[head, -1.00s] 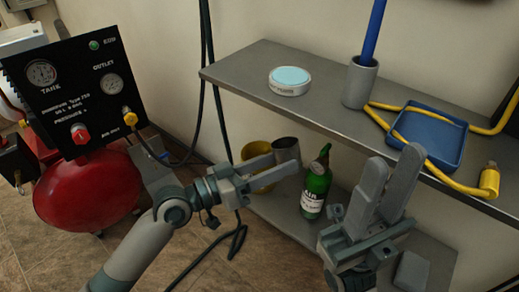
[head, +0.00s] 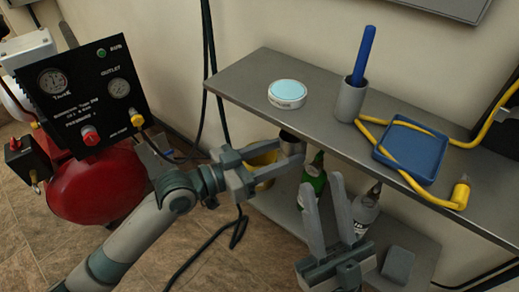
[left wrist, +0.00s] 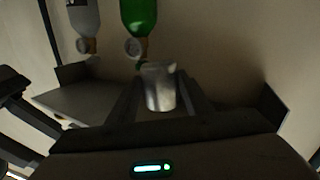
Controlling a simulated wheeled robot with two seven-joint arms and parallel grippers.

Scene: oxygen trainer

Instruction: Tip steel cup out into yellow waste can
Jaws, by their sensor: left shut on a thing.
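My left gripper (head: 274,168) is shut on the steel cup (head: 291,143), just below the front edge of the upper shelf. The cup also shows between the fingers in the left wrist view (left wrist: 160,88); its contents are hidden. The yellow waste can (head: 263,158) is behind the left gripper's fingers, largely covered by them; the cup is at its upper right in the head view. My right gripper (head: 324,190) is open and empty, pointing up in front of the lower shelf.
The upper shelf (head: 320,127) holds a round tin (head: 287,93), a grey holder (head: 350,101) and a blue tray (head: 412,150). A red tank (head: 97,183) stands left.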

